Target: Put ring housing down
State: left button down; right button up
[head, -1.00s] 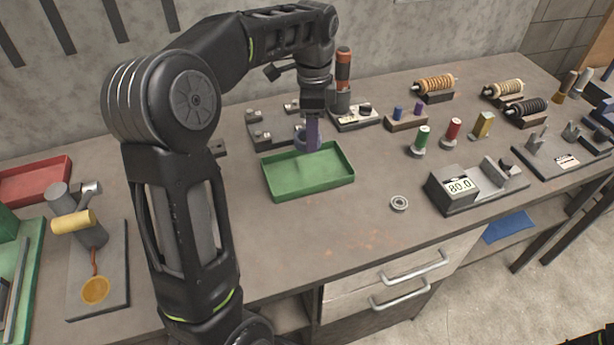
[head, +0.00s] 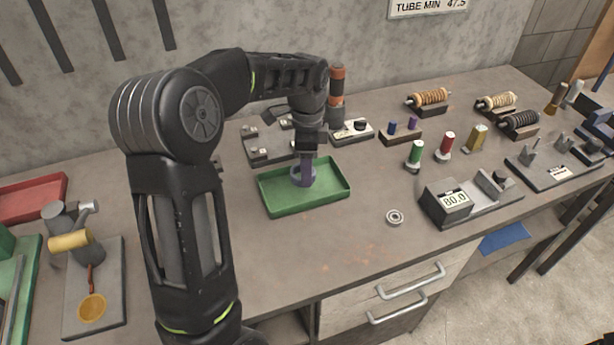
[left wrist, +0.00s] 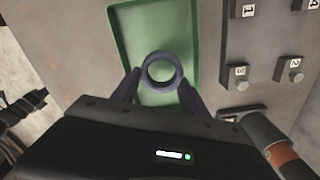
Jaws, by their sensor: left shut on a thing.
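The ring housing (left wrist: 160,84) is a dark blue-grey ring, held between the two fingers of my left gripper (left wrist: 160,88) in the left wrist view. In the head view my left gripper (head: 305,168) points down over the green tray (head: 333,200), with the ring housing (head: 297,172) at its fingertips. The fingers are shut on the ring. The tray's floor shows around the ring in the left wrist view. I cannot tell whether the ring touches the tray floor. My right gripper is not in view.
A small bearing (head: 394,217) lies right of the tray. A grey plate with numbered posts (head: 262,150) stands behind the tray. An orange-topped tool (head: 337,90) stands upright behind the gripper. A gauge reading 80.0 (head: 447,203) is at right. The bench front is clear.

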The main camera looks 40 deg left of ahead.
pick_arm(q)
jog(key=shift+f+p, duration=0.3)
jog(key=shift+f, duration=1.55)
jog(key=shift+f, duration=0.1)
jog(key=c, duration=0.6)
grip_release()
notch_tip(320, 180, up, 12)
jog(key=shift+r+b, duration=0.15)
jog(key=shift+b, duration=0.3)
